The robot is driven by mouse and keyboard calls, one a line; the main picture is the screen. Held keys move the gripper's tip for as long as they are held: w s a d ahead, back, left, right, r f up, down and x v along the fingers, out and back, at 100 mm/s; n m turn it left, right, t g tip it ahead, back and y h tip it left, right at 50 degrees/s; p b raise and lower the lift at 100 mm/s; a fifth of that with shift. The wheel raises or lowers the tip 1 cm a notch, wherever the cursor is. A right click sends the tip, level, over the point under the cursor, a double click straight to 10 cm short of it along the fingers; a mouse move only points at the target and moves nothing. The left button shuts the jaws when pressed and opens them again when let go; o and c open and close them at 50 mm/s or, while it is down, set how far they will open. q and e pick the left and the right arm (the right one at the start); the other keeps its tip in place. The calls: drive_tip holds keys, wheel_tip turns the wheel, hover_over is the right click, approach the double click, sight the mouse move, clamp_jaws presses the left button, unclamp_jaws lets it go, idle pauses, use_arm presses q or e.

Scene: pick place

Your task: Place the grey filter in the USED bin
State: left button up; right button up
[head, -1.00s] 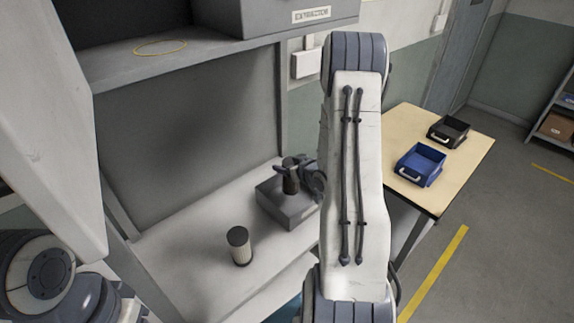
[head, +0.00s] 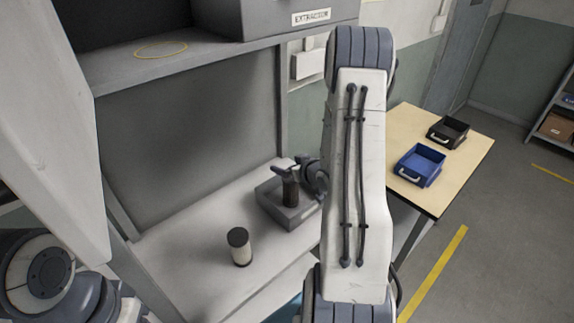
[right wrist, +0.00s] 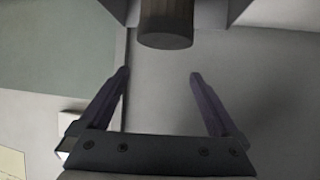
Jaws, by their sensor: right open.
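A dark grey-brown cylinder, which looks like the grey filter (head: 290,194), stands upright at the grey block (head: 270,203) on the shelf. Its end also shows at the top of the right wrist view (right wrist: 166,26), beyond my fingertips. My right gripper (head: 287,168) is open and close to the cylinder's upper part in the head view. In the right wrist view the right gripper (right wrist: 160,73) has nothing between its fingers. My left gripper is not visible. On the table at right are a blue bin (head: 420,165) and a black bin (head: 448,132); I cannot read a USED label.
A cream cylinder with a dark top (head: 239,247) stands on the shelf (head: 190,262), left of the block. My right arm covers the gap between shelf and table (head: 410,115). An upper shelf (head: 120,72) with a yellow ring (head: 160,49) overhangs at left.

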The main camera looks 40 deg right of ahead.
drive_tip(key=p+v, duration=0.7)
drive_tip(key=v, duration=0.3)
drive_tip(key=shift+s+p, duration=0.35)
drive_tip(key=shift+a, duration=0.15)
idle(0.3)
